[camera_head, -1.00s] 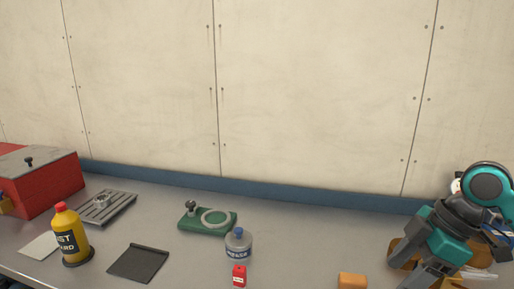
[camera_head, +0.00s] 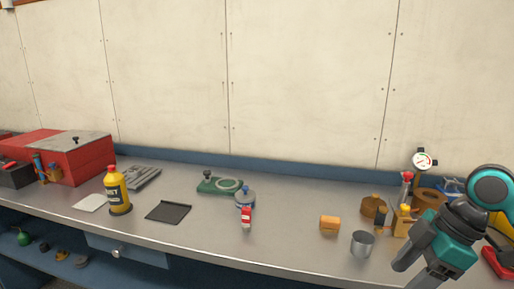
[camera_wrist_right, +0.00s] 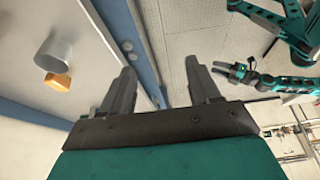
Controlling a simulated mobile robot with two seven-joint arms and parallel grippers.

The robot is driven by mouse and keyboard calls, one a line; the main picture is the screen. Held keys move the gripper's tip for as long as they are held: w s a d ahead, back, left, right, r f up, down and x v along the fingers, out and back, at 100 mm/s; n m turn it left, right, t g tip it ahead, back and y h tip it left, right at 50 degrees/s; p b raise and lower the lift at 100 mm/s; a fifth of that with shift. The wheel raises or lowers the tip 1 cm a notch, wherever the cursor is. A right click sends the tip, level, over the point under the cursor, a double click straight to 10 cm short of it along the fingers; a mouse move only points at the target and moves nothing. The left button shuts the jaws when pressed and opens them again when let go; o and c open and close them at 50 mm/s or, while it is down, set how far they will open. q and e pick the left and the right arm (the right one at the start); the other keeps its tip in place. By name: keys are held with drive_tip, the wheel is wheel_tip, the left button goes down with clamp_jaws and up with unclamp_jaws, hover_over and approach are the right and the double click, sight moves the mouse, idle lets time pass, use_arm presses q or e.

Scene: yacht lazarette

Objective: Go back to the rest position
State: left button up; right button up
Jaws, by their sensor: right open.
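My right gripper (camera_head: 416,268) is at the lower right of the head view, in front of the bench's right part. Its two fingers also show in the right wrist view (camera_wrist_right: 163,82), spread apart with nothing between them. In the right wrist view a teal arm, which seems to be my left one, comes in at the right with its small gripper (camera_wrist_right: 234,72); its jaws are too small to read. My left gripper does not show in the head view.
The bench's front middle is clear.

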drive_tip(key=w+a+f+m+t+y, duration=0.1)
drive_tip(key=a+f+m+t, duration=0.2)
drive_tip(key=a+f, duration=0.35)
drive_tip(key=a+f+m+t+y, duration=0.1)
drive_tip(key=a+f+m+t, duration=0.15)
drive_tip(key=f, duration=0.75)
drive_tip(key=s+f+m+t+h, duration=0.4)
drive_tip(key=s+f+m, duration=0.3)
drive_tip(key=s+f, duration=0.3)
drive_tip(key=s+d, duration=0.1)
drive_tip(key=s, duration=0.2)
drive_tip(key=shift+f, duration=0.2)
